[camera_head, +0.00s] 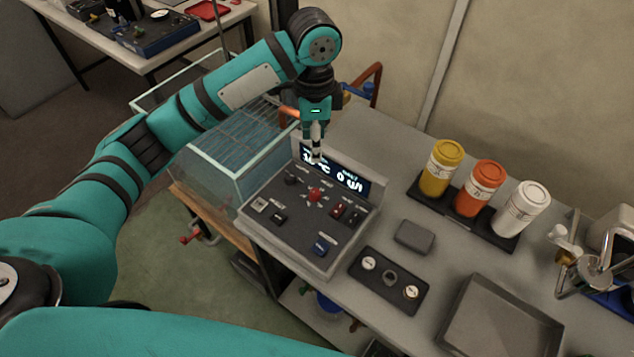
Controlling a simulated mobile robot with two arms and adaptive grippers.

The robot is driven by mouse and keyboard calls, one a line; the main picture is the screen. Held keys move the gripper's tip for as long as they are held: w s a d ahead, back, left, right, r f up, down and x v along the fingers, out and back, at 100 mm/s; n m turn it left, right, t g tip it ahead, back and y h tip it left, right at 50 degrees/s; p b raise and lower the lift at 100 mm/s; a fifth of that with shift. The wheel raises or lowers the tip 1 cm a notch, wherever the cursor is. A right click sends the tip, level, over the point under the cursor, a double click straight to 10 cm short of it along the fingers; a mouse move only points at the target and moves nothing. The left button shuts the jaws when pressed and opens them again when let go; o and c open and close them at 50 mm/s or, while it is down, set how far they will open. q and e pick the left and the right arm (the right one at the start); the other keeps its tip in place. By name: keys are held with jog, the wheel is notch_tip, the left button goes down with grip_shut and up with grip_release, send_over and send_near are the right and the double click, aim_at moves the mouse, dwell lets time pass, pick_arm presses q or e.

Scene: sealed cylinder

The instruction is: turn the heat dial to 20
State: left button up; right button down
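The grey control panel (318,228) stands on the bench, with a lit display (352,181) along its back whose digits are partly covered and too small to read surely. A red knob (315,195) sits mid panel and a dark knob (291,180) sits at its upper left. The labels are too small to tell which is the heat dial. My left gripper (316,158) points down in front of the display, above the back of the panel and apart from both knobs. Its fingers look together with nothing between them. My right gripper is not in view.
A glass-walled tank (215,165) stands left of the panel. Yellow (441,168), orange (480,189) and white (521,210) jars stand in a dark rack to the right. A dark plate (390,281) and an empty grey tray (502,322) lie in front. Bench space between them is clear.

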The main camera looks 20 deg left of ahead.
pick_arm(q)
send_near(315, 192)
notch_tip(315, 192, down, 8)
jog(key=shift+r+p, duration=0.25)
jog(key=shift+p, duration=0.75)
jog(key=shift+f, duration=0.8)
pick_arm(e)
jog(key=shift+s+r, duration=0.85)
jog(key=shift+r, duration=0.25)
pick_arm(q)
jog(key=shift+c, duration=0.2)
jog(key=shift+w, duration=0.1)
grip_shut()
